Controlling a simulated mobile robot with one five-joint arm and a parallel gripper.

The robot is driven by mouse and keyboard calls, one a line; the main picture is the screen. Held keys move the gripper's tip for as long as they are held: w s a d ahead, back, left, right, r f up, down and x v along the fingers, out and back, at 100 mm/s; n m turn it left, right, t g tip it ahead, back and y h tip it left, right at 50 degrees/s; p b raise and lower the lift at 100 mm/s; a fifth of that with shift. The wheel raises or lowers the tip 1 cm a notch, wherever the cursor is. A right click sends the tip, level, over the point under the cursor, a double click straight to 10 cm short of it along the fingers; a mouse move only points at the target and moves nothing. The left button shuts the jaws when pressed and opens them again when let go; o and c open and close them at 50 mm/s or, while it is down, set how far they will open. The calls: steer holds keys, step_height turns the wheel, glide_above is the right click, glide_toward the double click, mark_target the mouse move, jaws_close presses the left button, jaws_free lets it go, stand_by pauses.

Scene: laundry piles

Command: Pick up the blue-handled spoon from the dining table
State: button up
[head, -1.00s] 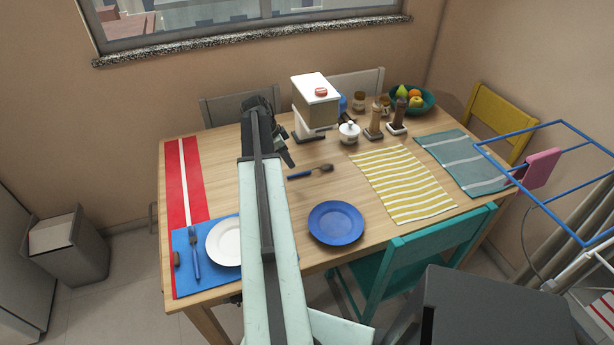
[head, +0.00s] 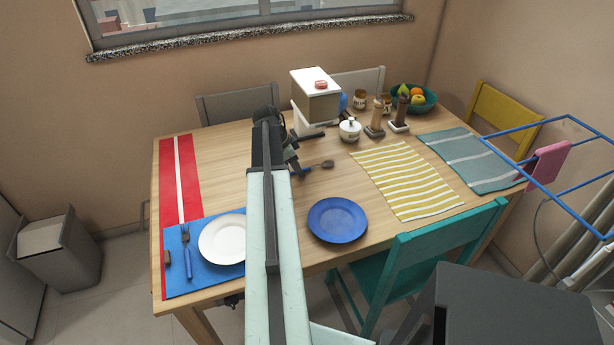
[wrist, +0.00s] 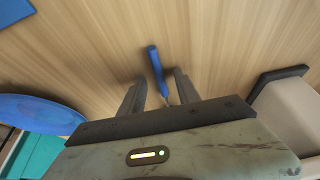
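The blue-handled spoon lies on the wooden dining table (head: 225,165). In the head view its dark bowl (head: 327,164) shows just right of my gripper, and part of its handle is hidden behind the gripper. In the wrist view the blue handle (wrist: 155,62) runs between the two fingers of my gripper (wrist: 159,77), extending beyond the fingertips. The fingers are apart, with a gap on each side of the handle. The bowl is hidden under the gripper body in the wrist view. In the head view my gripper (head: 293,165) is low over the table.
A blue plate (head: 337,220) lies in front of the spoon. A white box-shaped appliance (head: 316,97) stands behind it, with a white lidded pot (head: 349,131) to the right. A white plate (head: 222,240) and a fork (head: 187,250) lie at the left front.

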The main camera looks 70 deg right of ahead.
stand_by(0.3)
jaws_close()
steer(key=shift+r, duration=0.1)
steer(key=shift+r+p, duration=0.3)
steer(key=shift+p, duration=0.05)
step_height(320, 180, up, 3)
steer(key=p, duration=0.3)
steer(key=shift+r, duration=0.15)
steer(key=s+a, duration=0.3)
steer(key=s+a+p, duration=0.1)
steer(key=s+a, duration=0.3)
steer(key=s+a+r, duration=0.1)
steer(key=s+a, duration=0.3)
steer(key=shift+s+a, duration=0.1)
steer(key=shift+a, duration=0.05)
